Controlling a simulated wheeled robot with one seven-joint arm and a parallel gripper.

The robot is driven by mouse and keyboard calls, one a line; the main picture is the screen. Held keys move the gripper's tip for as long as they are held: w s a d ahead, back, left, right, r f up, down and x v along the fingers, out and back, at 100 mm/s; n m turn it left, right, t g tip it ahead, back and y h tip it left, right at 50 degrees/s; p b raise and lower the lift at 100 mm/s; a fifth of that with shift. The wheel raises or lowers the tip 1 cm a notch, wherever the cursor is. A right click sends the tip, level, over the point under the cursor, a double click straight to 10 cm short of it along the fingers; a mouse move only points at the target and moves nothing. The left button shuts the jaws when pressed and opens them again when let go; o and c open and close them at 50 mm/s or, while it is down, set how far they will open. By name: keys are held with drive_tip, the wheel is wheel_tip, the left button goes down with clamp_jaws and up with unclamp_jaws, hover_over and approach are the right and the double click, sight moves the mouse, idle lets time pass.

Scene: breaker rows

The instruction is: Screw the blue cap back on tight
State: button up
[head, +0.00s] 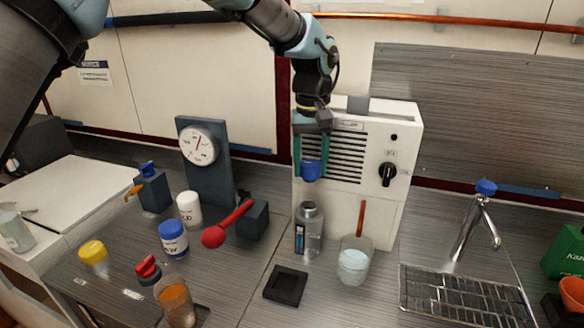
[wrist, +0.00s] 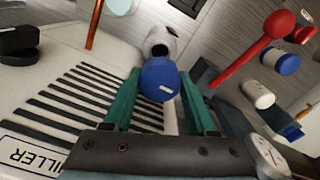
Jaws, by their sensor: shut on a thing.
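My gripper (head: 311,158) is shut on the blue cap (head: 311,170). It holds the cap in the air, in front of the white vented unit. The cap also shows between the green fingers in the wrist view (wrist: 160,78). A grey bottle (head: 308,228) with a bare neck stands upright on the counter below the cap, with a clear gap between them. The bottle's open mouth shows just beyond the cap in the wrist view (wrist: 160,45).
A glass beaker (head: 354,262) with a brown stirring rod stands right of the bottle. A black square block (head: 285,286) lies in front. A red ladle-like handle (head: 226,226) and a blue-lidded jar (head: 173,238) are to the left. The white unit (head: 372,200) stands close behind.

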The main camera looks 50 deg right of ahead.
idle(0.4)
drive_tip(key=shift+f+b, duration=1.3)
drive_tip(key=shift+f, duration=1.7)
drive_tip(key=shift+f+b, duration=0.45)
drive_tip(key=shift+f, duration=0.75)
drive_tip(key=o, duration=1.4)
drive_tip(key=shift+r, duration=0.1)
wheel_tip(320, 180, up, 11)
drive_tip(key=b, duration=0.3)
